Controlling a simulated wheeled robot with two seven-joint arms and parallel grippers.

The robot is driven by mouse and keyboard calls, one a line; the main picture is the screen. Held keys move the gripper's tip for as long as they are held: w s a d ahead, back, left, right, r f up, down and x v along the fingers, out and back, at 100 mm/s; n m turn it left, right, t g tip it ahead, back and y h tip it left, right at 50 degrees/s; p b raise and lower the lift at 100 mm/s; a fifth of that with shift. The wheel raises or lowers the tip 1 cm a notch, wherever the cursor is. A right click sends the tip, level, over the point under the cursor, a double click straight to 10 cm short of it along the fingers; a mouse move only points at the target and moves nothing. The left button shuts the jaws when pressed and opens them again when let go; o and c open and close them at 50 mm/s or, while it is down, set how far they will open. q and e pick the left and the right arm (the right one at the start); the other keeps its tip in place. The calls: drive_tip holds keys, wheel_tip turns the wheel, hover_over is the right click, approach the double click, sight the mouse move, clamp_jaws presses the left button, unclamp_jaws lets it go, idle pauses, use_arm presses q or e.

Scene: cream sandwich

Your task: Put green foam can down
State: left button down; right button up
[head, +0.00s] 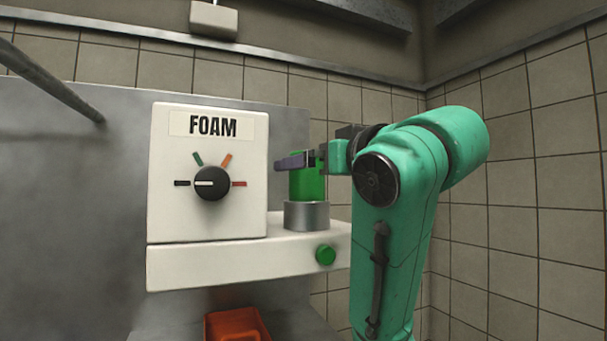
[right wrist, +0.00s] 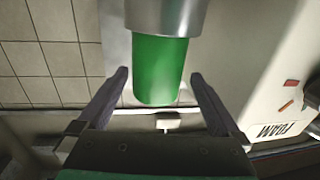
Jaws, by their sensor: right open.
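The green foam can (head: 308,183) stands upright in the grey metal cup-like holder (head: 307,216) on the white foam machine's ledge. In the right wrist view the can (right wrist: 159,72) lies between the two fingers, with a gap on each side, and its end sits in the metal holder (right wrist: 166,18). My right gripper (head: 300,160) is at the can's upper part. Its fingers (right wrist: 162,90) are open and apart from the can. Part of the can is hidden behind a finger in the head view. My left gripper is not in view.
The white foam machine (head: 207,222) has a dial (head: 211,184) with coloured marks and a green button (head: 325,255). An orange bin (head: 236,326) is below it. A tiled wall (head: 525,180) is at the right.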

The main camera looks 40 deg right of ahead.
drive_tip(key=w+p, duration=0.1)
drive_tip(key=w+d+p, duration=0.1)
drive_tip(key=w, duration=0.1)
drive_tip(key=w+p, duration=0.1)
drive_tip(key=w, duration=0.1)
drive_tip(key=shift+w+d+r, duration=0.1)
drive_tip(key=shift+d, duration=0.25)
drive_tip(key=shift+w, duration=0.15)
drive_tip(key=shift+s+a, duration=0.2)
drive_tip(key=c, duration=1)
drive_tip(key=shift+d, duration=0.1)
clamp_jaws()
